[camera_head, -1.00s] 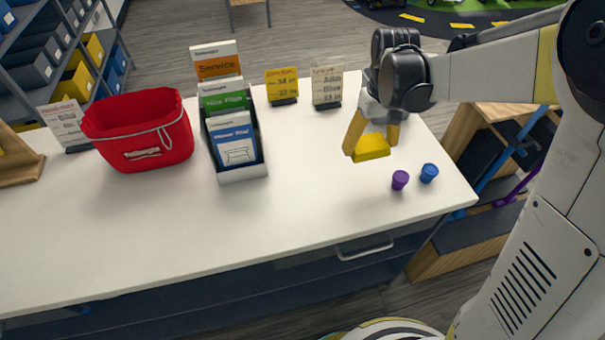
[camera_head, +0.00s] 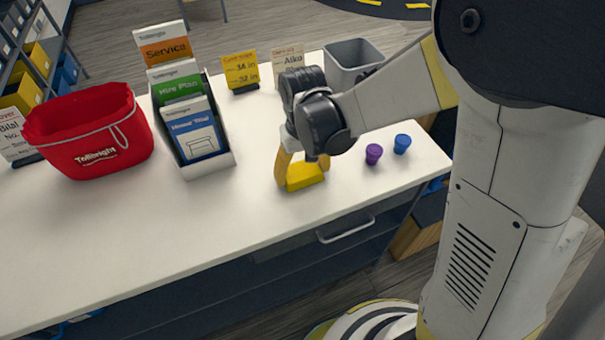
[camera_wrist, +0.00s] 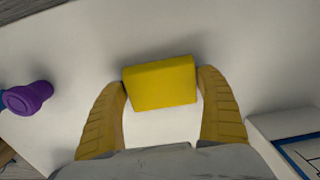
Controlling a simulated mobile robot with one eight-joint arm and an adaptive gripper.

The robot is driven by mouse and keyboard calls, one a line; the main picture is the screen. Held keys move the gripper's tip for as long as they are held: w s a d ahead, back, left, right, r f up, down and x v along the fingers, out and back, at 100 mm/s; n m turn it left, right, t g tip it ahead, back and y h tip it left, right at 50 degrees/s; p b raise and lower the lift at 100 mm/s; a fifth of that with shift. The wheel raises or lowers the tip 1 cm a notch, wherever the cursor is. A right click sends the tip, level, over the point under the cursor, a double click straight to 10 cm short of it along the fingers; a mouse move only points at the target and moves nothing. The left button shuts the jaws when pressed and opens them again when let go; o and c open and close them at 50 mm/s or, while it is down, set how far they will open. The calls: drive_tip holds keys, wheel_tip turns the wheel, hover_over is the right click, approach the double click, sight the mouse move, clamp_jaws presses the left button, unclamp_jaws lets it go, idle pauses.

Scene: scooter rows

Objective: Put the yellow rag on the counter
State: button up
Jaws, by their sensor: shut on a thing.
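The yellow rag (camera_head: 306,177) looks like a small yellow block. It is between the fingers of my gripper (camera_head: 303,172), at or just above the white counter (camera_head: 240,215); I cannot tell if it touches. In the wrist view the yellow rag (camera_wrist: 160,83) spans the gap between the two yellow fingers of my gripper (camera_wrist: 162,90), which are shut on it. The white counter surface (camera_wrist: 75,65) lies behind it there.
A brochure holder (camera_head: 212,172), red basket (camera_head: 90,140) and sign cards are to the left and behind. A grey bin (camera_head: 352,62) is behind my arm. The front middle counter is clear.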

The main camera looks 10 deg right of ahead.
sight(303, 172)
drive_tip(key=o, duration=1.2)
drive_tip(key=shift+c, duration=0.2)
wheel_tip(303, 172, up, 12)
drive_tip(key=p, duration=0.4)
drive_tip(key=s+d+r+m+t, duration=0.3)
drive_tip(key=s+d+r+t, duration=0.4)
drive_tip(key=s+d, duration=0.3)
drive_tip(key=d+r, duration=0.1)
drive_tip(key=d, duration=0.1)
drive_tip(key=shift+s+d, duration=0.25)
drive_tip(key=shift+d, duration=0.15)
